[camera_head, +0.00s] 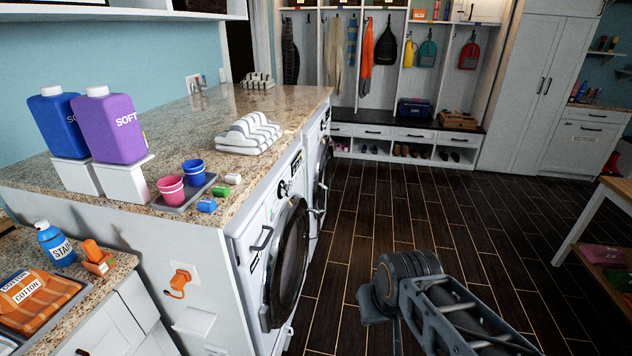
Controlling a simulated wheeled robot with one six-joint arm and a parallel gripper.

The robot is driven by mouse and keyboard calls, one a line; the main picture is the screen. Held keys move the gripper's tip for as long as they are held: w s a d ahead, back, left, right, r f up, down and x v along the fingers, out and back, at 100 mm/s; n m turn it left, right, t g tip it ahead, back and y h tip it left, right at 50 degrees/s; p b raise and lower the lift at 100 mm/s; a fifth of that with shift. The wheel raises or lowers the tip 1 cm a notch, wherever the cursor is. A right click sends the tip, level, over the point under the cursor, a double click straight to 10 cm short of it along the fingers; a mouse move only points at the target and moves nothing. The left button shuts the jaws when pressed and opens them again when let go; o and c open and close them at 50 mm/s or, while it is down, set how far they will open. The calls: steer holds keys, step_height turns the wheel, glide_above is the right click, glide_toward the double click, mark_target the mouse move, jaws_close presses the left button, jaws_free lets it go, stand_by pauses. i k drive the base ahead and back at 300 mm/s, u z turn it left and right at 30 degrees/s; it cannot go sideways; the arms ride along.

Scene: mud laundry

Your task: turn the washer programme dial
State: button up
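The nearer white front-loading machine (250,260) stands under the granite counter, seen steeply from the side. Its round dark door (289,262) faces right and looks shut. A small dark round part, possibly the programme dial (284,188), is on the upper front panel; its setting is too small to read. A second similar machine (312,150) stands behind it, with its own dark door (323,172). I cannot tell from labels which one is the washer. My arm shows at the lower right, apart from both machines. I cannot make out my gripper's fingers.
Detergent bottles (112,130), cups (171,189) and folded towels (248,134) stand on the counter (180,120). The dark plank floor (440,210) before the machines is clear. A wooden table (606,215) stands at the right edge, and a cubby bench (410,127) at the back.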

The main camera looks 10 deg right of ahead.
mark_target(283, 188)
steer(key=i, duration=1.25)
steer(key=u, duration=0.55)
